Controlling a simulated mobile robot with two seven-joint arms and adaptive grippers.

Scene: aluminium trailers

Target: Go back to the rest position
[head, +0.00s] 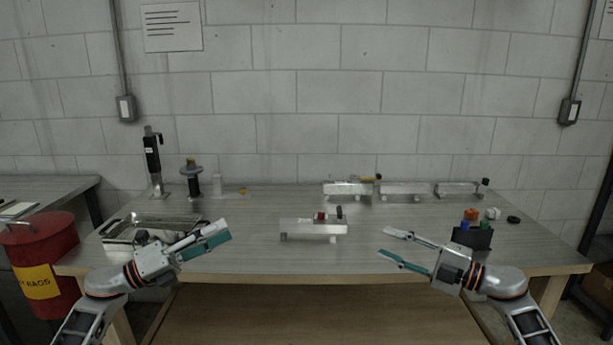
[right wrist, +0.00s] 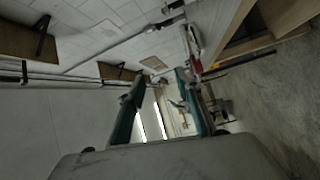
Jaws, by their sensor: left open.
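My left gripper (head: 216,239) is at the left front of the table, pointing right and inward. Its fingers with green pads are open, appear close to each other from this angle, and hold nothing that I can see. My right gripper (head: 386,243) is at the right front of the table, pointing left, its fingers spread wide and empty. In the right wrist view its two green-padded fingers (right wrist: 155,98) stand apart with nothing between them. An aluminium trailer (head: 312,227) lies on the table between the grippers, touching neither, with a small red part and a dark part on top.
More aluminium trailers (head: 402,190) stand in a row at the back right. A metal tray (head: 120,232) is at the left, behind my left arm. A dark bin (head: 472,239) with coloured parts stands behind my right gripper. A red bin (head: 42,255) is left of the table (head: 270,205).

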